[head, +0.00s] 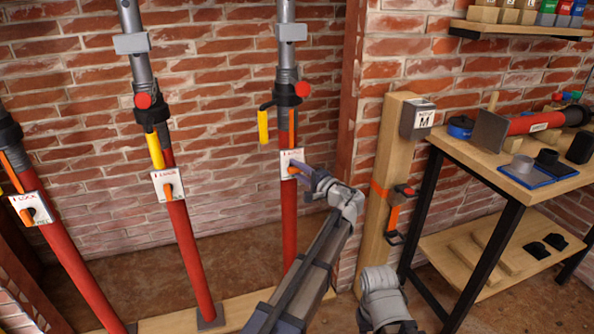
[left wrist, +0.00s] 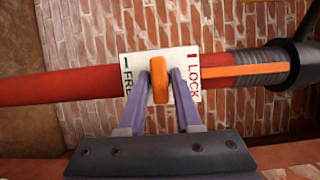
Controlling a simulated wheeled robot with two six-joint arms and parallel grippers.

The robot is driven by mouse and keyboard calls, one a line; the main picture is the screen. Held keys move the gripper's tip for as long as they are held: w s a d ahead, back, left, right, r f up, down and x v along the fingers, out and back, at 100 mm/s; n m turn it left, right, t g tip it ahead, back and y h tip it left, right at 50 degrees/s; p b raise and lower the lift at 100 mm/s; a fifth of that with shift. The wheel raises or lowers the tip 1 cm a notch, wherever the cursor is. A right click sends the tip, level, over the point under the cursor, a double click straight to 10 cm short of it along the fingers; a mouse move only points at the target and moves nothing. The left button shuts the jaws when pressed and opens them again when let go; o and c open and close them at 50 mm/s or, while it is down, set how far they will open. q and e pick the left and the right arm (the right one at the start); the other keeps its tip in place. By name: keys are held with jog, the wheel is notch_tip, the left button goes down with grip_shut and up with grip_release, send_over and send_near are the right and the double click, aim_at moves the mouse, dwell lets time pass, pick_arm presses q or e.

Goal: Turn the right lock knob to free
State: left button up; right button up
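The right lock plate (head: 291,158) is a white square on the rightmost red prop (head: 289,220). Its orange knob (head: 293,170) is partly covered by my left gripper (head: 298,170). In the left wrist view the plate (left wrist: 133,66) reads FREE at left and LOCK at right. There the orange knob (left wrist: 159,80) stands crosswise to the prop, between the two labels. My left gripper (left wrist: 162,77) is open with one purple finger on each side of the knob. A narrow gap shows at the right finger; contact at the left one is unclear. My right gripper is out of view.
Two more red props with lock plates stand left, the middle plate (head: 168,186) and the left plate (head: 31,209). A wooden post (head: 383,190) stands right of my left arm. A workbench (head: 490,165) with tools is farther right. A brick wall is behind.

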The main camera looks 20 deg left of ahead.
pick_arm(q)
jog(key=shift+o, duration=1.4)
jog(key=v, duration=0.8)
jog(key=shift+a+f, duration=0.1)
jog(key=shift+f, duration=0.05)
